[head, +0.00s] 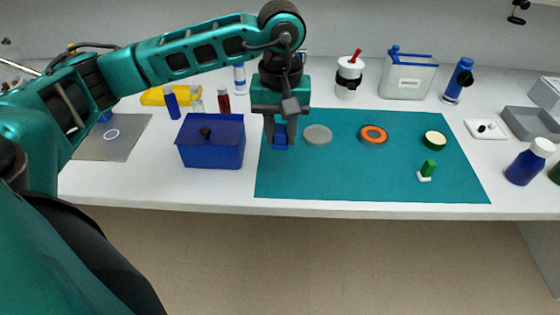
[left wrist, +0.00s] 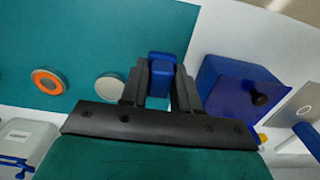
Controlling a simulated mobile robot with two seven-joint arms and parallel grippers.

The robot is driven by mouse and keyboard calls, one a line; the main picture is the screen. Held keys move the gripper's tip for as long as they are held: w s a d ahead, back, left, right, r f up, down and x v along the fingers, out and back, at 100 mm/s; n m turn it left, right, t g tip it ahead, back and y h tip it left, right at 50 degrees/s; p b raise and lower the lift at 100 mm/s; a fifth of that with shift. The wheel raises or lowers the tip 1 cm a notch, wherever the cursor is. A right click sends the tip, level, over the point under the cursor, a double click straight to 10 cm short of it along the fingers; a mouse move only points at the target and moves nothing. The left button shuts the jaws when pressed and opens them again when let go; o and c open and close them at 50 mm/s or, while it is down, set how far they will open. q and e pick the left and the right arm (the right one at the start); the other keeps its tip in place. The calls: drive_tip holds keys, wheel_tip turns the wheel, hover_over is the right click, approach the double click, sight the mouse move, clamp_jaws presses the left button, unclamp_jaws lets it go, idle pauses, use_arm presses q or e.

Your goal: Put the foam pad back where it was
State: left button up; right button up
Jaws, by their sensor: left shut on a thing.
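My left gripper (head: 281,143) reaches down from above over the left edge of the teal mat (head: 330,180). It is shut on a small blue block (head: 281,138), which looks like the foam pad, though its material cannot be told. In the left wrist view the blue block (left wrist: 161,72) sits between the two dark fingers, with the mat beyond it. I cannot tell whether the block touches the mat. My right gripper is not in view.
A blue bin (head: 211,150) with a dark knob stands close left of the gripper. A small green-and-white piece (head: 427,171) stands on the mat's right part. Bottles and a clear container (head: 408,78) line the back. The mat's front is clear.

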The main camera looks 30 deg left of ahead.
sight(281, 128)
use_arm(q)
wheel_tip(281, 128, down, 9)
drive_tip(key=shift+r, duration=0.2)
idle(0.3)
drive_tip(key=shift+f+b, duration=0.2)
drive_tip(key=shift+b, duration=0.1)
drive_tip(key=o, duration=0.9)
drive_tip(key=shift+o, duration=0.2)
drive_tip(key=shift+r, duration=0.15)
wheel_tip(281, 128, up, 12)
drive_tip(key=shift+r, duration=0.1)
